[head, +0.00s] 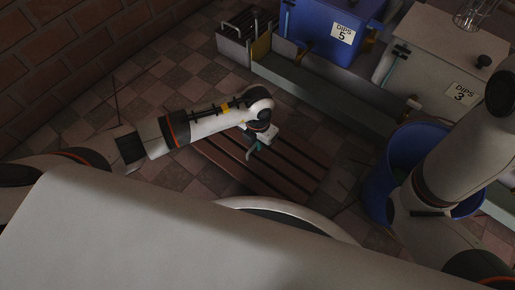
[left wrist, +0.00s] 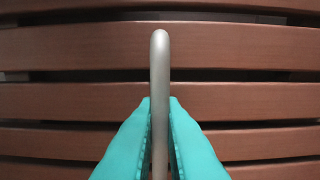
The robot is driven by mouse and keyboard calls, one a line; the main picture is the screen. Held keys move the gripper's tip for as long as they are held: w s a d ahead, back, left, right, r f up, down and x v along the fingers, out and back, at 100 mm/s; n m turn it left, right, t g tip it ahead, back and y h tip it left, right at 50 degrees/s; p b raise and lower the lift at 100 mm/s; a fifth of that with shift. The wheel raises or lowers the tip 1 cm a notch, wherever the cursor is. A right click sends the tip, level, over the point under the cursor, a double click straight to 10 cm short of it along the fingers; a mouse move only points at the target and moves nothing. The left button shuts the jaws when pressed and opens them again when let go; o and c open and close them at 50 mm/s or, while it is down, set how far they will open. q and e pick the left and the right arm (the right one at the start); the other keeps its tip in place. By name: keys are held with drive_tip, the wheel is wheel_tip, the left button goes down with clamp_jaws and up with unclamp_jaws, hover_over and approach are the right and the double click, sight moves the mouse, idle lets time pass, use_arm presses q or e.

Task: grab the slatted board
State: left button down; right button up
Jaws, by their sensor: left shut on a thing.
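The slatted board (head: 292,170), brown with dark gaps, lies on the tiled floor in the head view. Its slats (left wrist: 70,98) fill the left wrist view. My left gripper (head: 254,149), with teal fingers, is over the board's upper left part and hides some of it. In the left wrist view its fingers (left wrist: 160,112) are shut on a grey metal bar (left wrist: 160,58) with a rounded end, which stands out in front of the slats. I cannot tell how the bar joins the board. My right gripper is not in view.
A blue bin (head: 400,160) stands right of the board, beside my right arm. A low grey channel (head: 325,95) runs behind it, with a blue container marked DIPS 5 (head: 315,30) and a pale one marked DIPS 3 (head: 430,60). Tiled floor (head: 120,95) is open at left.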

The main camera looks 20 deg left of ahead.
use_arm(q)
drive_tip(key=shift+w+r, duration=0.1)
drive_tip(key=shift+r, duration=0.15)
